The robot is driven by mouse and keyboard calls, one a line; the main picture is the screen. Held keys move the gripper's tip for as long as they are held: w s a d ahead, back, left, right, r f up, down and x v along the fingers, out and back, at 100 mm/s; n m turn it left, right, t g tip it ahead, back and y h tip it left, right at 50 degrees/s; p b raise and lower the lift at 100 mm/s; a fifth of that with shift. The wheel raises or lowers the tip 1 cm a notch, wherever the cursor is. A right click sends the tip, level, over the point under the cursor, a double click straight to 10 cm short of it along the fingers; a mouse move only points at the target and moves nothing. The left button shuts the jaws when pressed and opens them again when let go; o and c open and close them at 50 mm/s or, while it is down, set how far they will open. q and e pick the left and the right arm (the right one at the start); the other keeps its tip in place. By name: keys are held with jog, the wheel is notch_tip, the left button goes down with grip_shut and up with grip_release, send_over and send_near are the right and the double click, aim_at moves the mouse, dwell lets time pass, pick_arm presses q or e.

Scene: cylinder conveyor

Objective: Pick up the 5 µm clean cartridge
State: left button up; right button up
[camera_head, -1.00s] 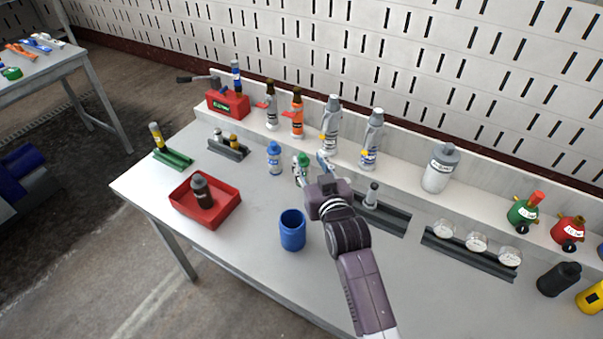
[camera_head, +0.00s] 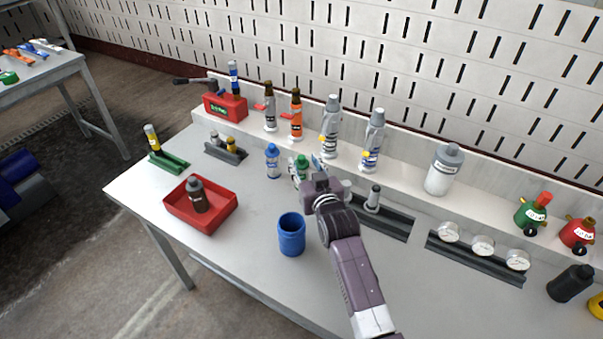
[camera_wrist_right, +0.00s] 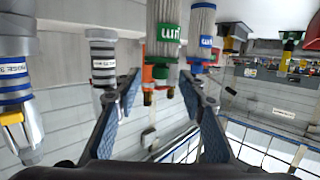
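A cartridge with a green cap and band (camera_head: 302,167) stands upright on the bench, partly hidden by my right gripper (camera_head: 308,165). In the right wrist view, which looks upside down, the green-banded cartridge (camera_wrist_right: 166,32) is pale and ribbed, beyond and between the open fingertips of my right gripper (camera_wrist_right: 160,82). Its label shows "µm", but I cannot read the number. A blue-capped cartridge (camera_head: 273,161) stands just left of it; in the wrist view this blue-banded one (camera_wrist_right: 203,38) is to the right, also marked "µm". My left gripper is out of view.
A blue cup (camera_head: 291,235) stands in front. A grey rack (camera_head: 398,226) holding a small cylinder (camera_head: 373,197) lies right of my gripper.

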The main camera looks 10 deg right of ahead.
jog(key=shift+x, duration=1)
grip_shut()
jog(key=shift+r, duration=0.2)
